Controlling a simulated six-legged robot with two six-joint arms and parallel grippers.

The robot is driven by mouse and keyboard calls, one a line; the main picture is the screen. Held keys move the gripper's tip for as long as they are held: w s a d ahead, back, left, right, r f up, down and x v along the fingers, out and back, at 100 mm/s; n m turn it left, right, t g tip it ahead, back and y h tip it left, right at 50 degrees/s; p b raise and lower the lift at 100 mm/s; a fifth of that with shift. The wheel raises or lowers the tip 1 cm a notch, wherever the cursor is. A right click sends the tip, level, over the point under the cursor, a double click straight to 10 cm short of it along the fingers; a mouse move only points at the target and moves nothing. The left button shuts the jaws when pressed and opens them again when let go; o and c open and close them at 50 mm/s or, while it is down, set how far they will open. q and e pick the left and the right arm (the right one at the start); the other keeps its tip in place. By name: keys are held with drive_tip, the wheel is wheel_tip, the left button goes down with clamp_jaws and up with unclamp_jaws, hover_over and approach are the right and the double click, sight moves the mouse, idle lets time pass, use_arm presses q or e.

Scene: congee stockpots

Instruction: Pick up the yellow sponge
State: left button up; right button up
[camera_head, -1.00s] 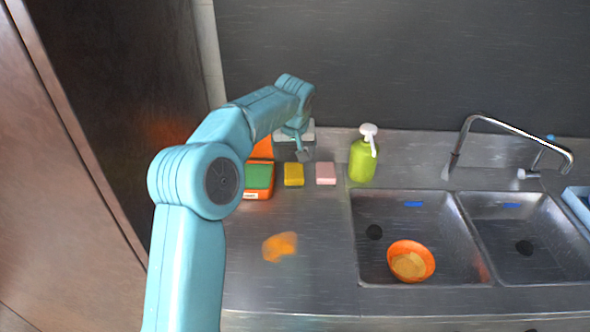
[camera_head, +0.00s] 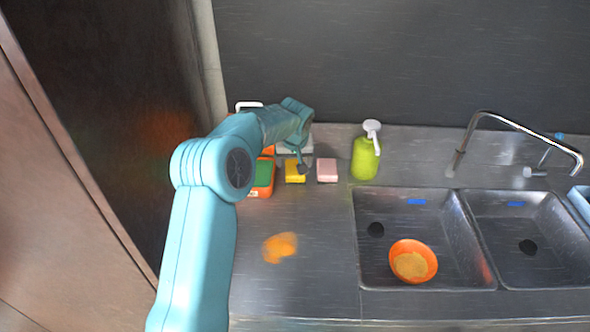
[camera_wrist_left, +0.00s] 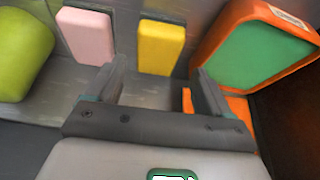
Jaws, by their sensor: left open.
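The yellow sponge (camera_head: 294,174) lies on the steel counter between a pink sponge (camera_head: 327,170) and an orange box with a green face (camera_head: 262,178). In the left wrist view the yellow sponge (camera_wrist_left: 161,47) is just beyond the fingertips. My left gripper (camera_head: 303,168) is above the sponge's back edge in the head view and partly covers it. In the left wrist view my left gripper (camera_wrist_left: 159,88) is open and empty, its fingers either side of the line to the sponge, which is not between them. My right gripper is not in view.
A green soap bottle (camera_head: 365,157) stands right of the pink sponge. A double sink (camera_head: 410,210) holds an orange bowl (camera_head: 413,261). An orange stain (camera_head: 280,247) lies on the otherwise clear front counter. A dark wall (camera_head: 400,60) is behind.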

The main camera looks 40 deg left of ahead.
use_arm(q)
drive_tip(key=shift+x, duration=0.75)
drive_tip(key=p+x, duration=0.2)
drive_tip(key=x, duration=0.2)
drive_tip(key=shift+w+f, duration=0.2)
drive_tip(key=shift+f, duration=0.1)
drive_tip(key=shift+w+a+f, duration=0.1)
drive_tip(key=shift+a+f, duration=0.1)
drive_tip(key=shift+f, duration=0.2)
drive_tip(key=shift+r, duration=0.1)
drive_tip(key=c, duration=0.7)
drive_tip(key=shift+r, duration=0.65)
wheel_tip(320, 180, up, 10)
drive_tip(key=b, duration=0.1)
wheel_tip(320, 180, up, 9)
drive_tip(key=p, duration=0.2)
hover_over(295, 169)
drive_tip(key=shift+f, duration=0.15)
